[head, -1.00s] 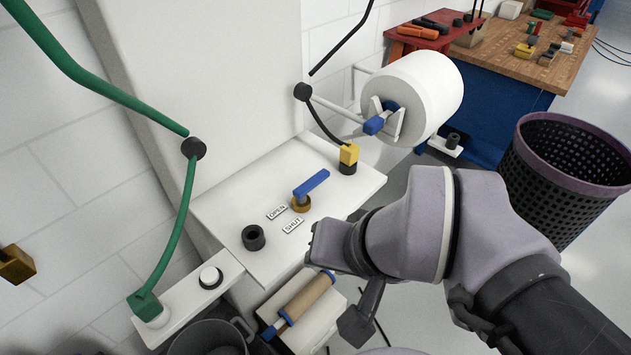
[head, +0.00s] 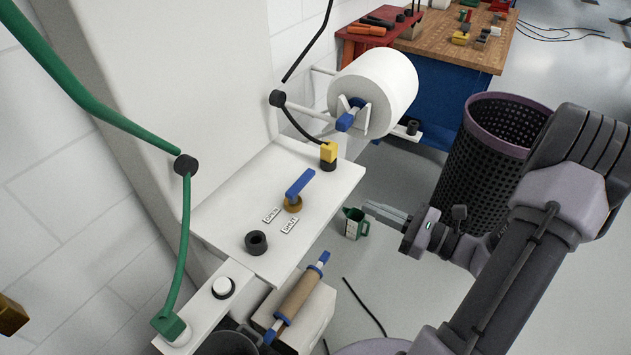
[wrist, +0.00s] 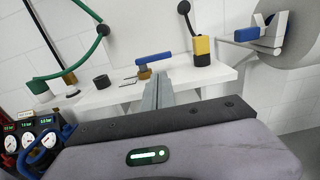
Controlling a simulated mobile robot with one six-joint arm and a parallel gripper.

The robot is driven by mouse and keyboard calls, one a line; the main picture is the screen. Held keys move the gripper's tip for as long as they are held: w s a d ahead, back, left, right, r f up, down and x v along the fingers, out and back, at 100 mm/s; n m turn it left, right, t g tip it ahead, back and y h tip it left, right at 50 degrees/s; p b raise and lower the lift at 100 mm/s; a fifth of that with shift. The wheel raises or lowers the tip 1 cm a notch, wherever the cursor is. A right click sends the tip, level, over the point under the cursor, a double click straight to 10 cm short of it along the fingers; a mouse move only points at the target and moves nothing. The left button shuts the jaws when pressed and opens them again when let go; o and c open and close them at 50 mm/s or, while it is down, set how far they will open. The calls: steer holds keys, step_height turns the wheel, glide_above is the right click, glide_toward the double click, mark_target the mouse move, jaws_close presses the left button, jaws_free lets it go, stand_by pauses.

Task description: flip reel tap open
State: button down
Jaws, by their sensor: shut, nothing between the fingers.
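The tap has a blue lever (head: 300,184) on a brass base (head: 292,204), on a white shelf (head: 335,190). The lever points up and to the right in the head view, toward the reel side. Small labels OPEN (head: 271,215) and SHUT (head: 289,226) lie left of and below the base. My gripper (head: 368,207) is shut and empty, off the right of the shelf and apart from the lever. In the wrist view the blue lever (wrist: 154,59) and brass base (wrist: 145,73) stand just beyond my closed fingertips (wrist: 158,76).
A yellow and black connector (head: 328,154) stands at the shelf's back right, and a black socket (head: 256,242) at its front left. A white reel (head: 375,90) hangs behind. A green hose (head: 186,240) runs at left. A mesh bin (head: 485,150) stands at right.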

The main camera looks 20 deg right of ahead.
mark_target(312, 177)
steer(key=b+x, duration=0.2)
steer(key=x, duration=1.2)
steer(key=shift+a+b, duration=0.1)
steer(key=shift+b, duration=0.2)
steer(key=shift+w+y, duration=0.1)
steer(key=shift+y, duration=0.2)
steer(key=w+n+g+y, duration=0.1)
steer(key=n, duration=0.1)
steer(key=w+n+g+y+b, duration=0.1)
steer(key=g+y, duration=0.1)
steer(key=shift+n+g+y, duration=0.3)
steer(key=shift+n, duration=0.1)
steer(key=g, duration=0.1)
steer(key=w+n+g+y, duration=0.1)
steer(key=n+g+y, duration=0.1)
steer(key=shift+w+a+g, duration=0.15)
steer(key=shift+a+g, duration=0.1)
steer(key=shift+g, duration=0.05)
steer(key=shift+w+a+r+n, duration=0.1)
steer(key=shift+w+a+n, duration=0.2)
steer(key=shift+w, duration=0.1)
steer(key=shift+w+a, duration=0.15)
steer(key=shift+w, duration=0.25)
